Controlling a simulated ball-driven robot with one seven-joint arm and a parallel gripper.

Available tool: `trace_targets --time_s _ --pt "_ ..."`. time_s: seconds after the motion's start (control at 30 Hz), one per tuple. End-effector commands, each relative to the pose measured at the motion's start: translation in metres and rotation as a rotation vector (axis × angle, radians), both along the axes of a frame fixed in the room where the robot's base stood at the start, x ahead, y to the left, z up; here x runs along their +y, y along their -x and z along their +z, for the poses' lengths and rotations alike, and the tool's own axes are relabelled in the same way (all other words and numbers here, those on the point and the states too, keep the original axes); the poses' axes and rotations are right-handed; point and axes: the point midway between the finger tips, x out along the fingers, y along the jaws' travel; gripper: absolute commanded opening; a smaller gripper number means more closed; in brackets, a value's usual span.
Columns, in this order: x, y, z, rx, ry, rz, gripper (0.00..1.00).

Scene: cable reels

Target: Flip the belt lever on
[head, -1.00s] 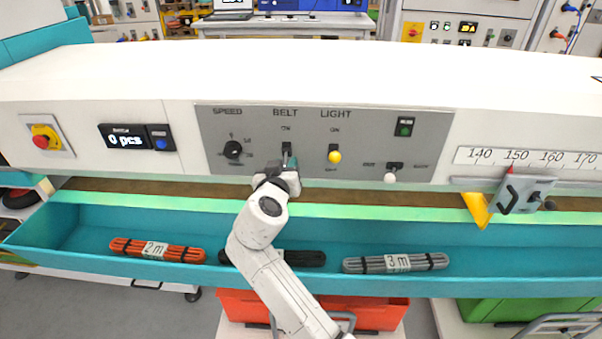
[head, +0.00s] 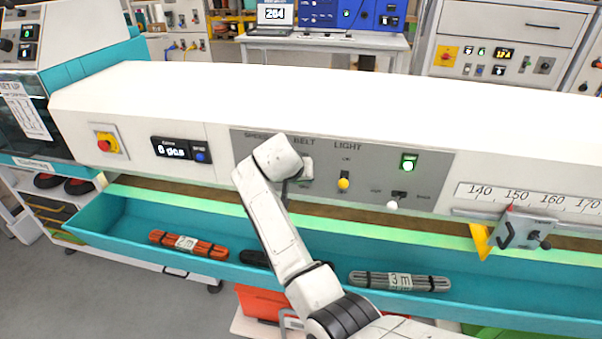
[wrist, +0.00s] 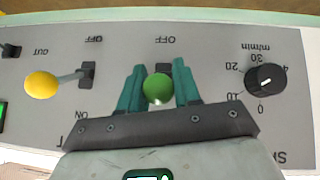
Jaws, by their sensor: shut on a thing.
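The belt lever's round green knob (wrist: 158,89) shows in the wrist view between the two teal fingers of my gripper (wrist: 160,78). My gripper is shut on this knob, in front of the grey control panel (wrist: 215,55). In the head view my own arm covers the belt lever, below the BELT label (head: 304,141).
The yellow-knobbed light lever (head: 343,184) and the black speed dial (wrist: 265,79) flank the belt lever. A white-knobbed lever (head: 392,205) and a lit green indicator (head: 408,163) are further right. A teal trough (head: 330,235) with cable bundles runs below.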

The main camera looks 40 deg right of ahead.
Motion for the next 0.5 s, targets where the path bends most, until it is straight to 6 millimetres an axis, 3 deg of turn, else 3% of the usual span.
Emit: trace_targets --time_s 0.5 --pt "-0.0005 -0.0014 0.0029 0.014 -0.022 0.001 0.0"
